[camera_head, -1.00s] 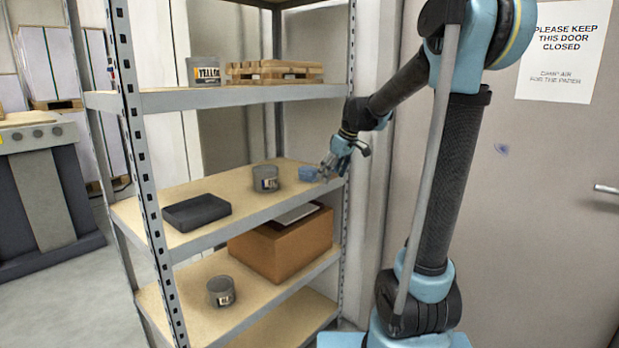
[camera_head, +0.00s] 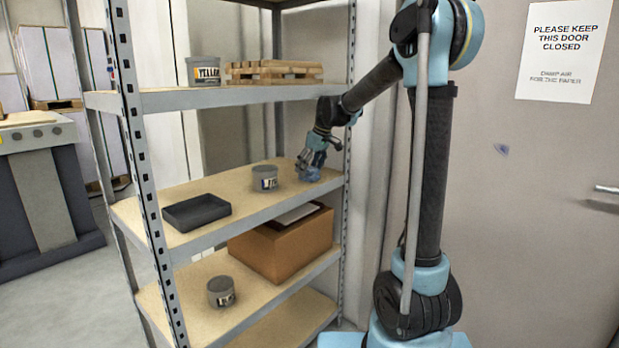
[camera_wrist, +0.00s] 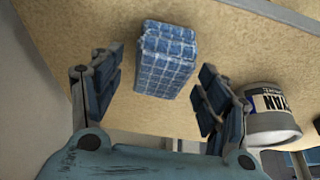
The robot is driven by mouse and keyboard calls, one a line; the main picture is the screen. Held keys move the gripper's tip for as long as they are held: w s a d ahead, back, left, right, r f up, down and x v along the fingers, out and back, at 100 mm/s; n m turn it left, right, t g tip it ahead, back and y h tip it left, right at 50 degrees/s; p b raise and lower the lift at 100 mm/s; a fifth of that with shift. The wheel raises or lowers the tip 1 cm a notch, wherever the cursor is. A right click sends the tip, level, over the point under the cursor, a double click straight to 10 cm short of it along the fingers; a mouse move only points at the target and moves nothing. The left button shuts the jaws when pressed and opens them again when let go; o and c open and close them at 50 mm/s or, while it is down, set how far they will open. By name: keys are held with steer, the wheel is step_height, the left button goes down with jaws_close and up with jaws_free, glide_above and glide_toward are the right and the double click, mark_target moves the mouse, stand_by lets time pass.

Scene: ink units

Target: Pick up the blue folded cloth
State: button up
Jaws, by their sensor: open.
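The blue folded cloth (camera_wrist: 165,60) has a white grid pattern and lies on the wooden middle shelf. In the wrist view it shows between and just beyond the fingers of my gripper (camera_wrist: 160,90), which is open with nothing in it. In the head view my gripper (camera_head: 310,165) is over the right end of the middle shelf, and its fingers mostly hide the cloth (camera_head: 311,177).
A grey can (camera_head: 265,178) stands left of the cloth; it also shows close to the right finger in the wrist view (camera_wrist: 272,120). A dark tray (camera_head: 196,212) lies farther left. The rack's right upright (camera_head: 347,160) is close to my wrist. An upper shelf (camera_head: 220,97) is overhead.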

steer(key=shift+w+a+f, duration=0.15)
steer(key=shift+a+f, duration=0.05)
steer(key=shift+f, duration=0.4)
steer(key=c, duration=1.2)
steer(key=shift+r, duration=0.1)
steer(key=shift+r, duration=0.3)
steer(key=s+d, duration=0.3)
steer(key=d, duration=0.1)
steer(key=s+d, duration=0.4)
steer(key=d, duration=0.1)
steer(key=s+d, duration=0.4)
steer(key=d, duration=0.1)
steer(key=shift+s, duration=0.25)
